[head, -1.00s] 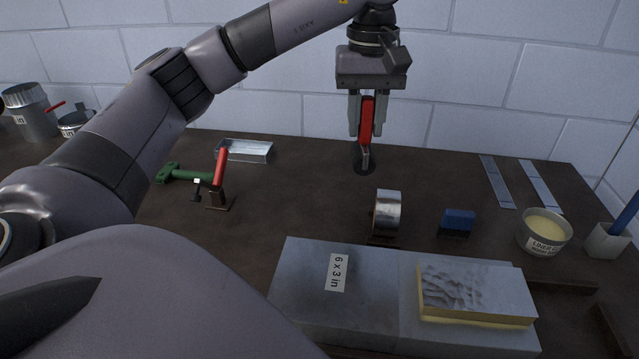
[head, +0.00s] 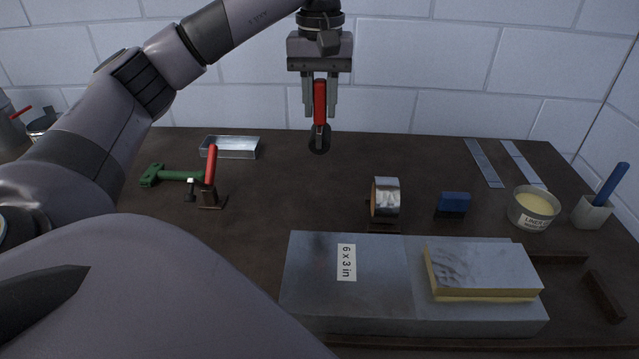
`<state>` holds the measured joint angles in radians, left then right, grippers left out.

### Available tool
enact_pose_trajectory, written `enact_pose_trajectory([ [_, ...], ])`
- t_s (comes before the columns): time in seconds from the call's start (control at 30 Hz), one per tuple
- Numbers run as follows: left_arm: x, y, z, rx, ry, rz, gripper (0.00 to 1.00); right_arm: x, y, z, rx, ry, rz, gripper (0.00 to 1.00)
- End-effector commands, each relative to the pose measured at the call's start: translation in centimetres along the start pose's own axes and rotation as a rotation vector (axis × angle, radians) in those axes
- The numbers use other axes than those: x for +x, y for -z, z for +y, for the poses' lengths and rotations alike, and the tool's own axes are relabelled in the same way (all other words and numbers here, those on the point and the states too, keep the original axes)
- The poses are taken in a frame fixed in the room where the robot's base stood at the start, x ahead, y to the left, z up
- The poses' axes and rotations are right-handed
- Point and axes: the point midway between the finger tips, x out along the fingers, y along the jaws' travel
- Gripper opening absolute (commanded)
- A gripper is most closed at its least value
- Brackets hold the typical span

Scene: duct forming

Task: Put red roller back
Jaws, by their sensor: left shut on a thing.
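My left gripper (head: 320,100) is shut on the red roller (head: 320,98), a tool with a red handle and a dark wheel at its lower end. The roller hangs upright, wheel down, raised above the back of the brown table (head: 300,190) and touching nothing but the gripper. Part of its handle is between the fingers. A second red-handled tool (head: 211,165) stands upright on a small brown holder (head: 211,201) at the left. My right gripper is not in view.
A green-handled tool (head: 170,176) and a metal tray (head: 229,148) lie at the left. A tape roll (head: 386,198), blue block (head: 454,203) and liner cup (head: 533,211) stand right of centre. A grey duct (head: 320,280) with a foil-faced yellow patch (head: 485,268) fills the front.

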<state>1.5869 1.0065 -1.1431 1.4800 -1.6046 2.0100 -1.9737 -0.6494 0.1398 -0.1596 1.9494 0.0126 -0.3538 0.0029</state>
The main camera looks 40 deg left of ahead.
Motion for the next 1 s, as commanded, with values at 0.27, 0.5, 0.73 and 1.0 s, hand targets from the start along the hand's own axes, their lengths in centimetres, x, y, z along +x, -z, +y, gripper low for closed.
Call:
enact_pose_trajectory([
  [0.27,6.3,-0.1,-0.1,0.000,0.005,-0.005,0.00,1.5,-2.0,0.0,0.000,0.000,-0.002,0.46],
  [0.5,12.1,-0.1,-0.1,0.000,0.005,-0.004,0.00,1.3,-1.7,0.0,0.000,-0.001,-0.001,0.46],
  [0.73,14.7,0.0,0.0,0.000,0.001,-0.001,0.00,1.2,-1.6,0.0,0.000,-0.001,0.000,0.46],
  [1.0,18.3,-0.1,-0.1,0.000,0.003,-0.002,0.00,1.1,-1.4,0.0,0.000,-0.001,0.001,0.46],
])
